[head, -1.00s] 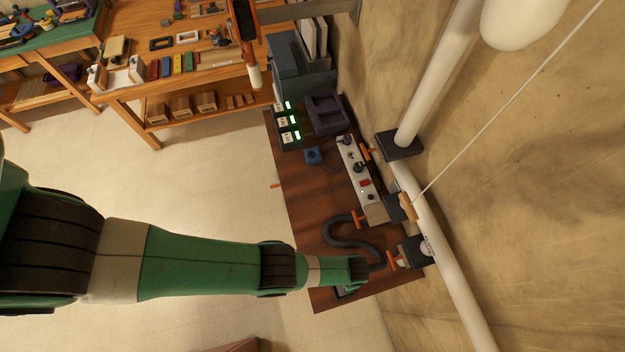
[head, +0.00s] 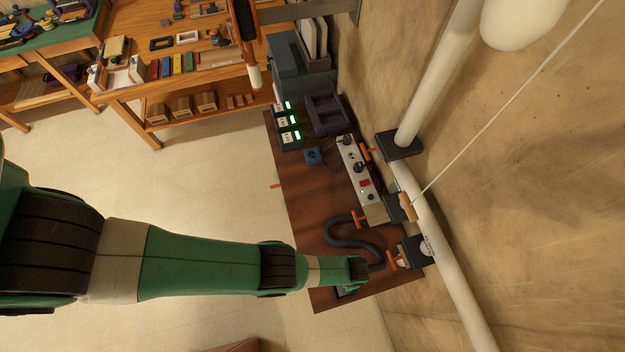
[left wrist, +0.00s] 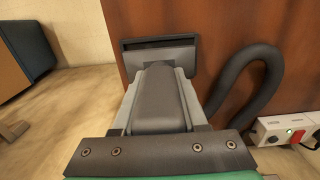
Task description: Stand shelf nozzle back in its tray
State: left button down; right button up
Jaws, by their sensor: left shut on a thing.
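My left gripper (left wrist: 159,82) is shut on the shelf nozzle (left wrist: 158,100), a dark grey piece. Its wide slotted head (left wrist: 160,47) points away from the wrist, in front of a red-brown wooden surface. In the head view, my left arm covers the gripper and most of the nozzle; a small dark grey part (head: 345,291) shows beside the wrist, over the near end of the shelf (head: 300,195). A dark ribbed hose (head: 345,242) curves on the shelf near the wrist. A dark purple tray-like holder (head: 324,113) stands at the far end; I cannot tell whether it is the nozzle's tray.
A white control box (head: 359,168) with knobs stands along the wall side of the shelf, near orange handles (head: 393,260) and a white pipe (head: 445,255). Small units with green displays (head: 288,122) and a blue part (head: 312,155) are farther back. The shelf's left strip is clear.

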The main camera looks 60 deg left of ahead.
pick_arm(q)
jog(key=shift+f+b, duration=1.45)
dwell(1.8)
grip_release()
dwell(0.4)
jog(key=shift+r, duration=0.15)
notch_tip(320, 180, up, 7)
jog(key=p, duration=0.7)
dwell(0.5)
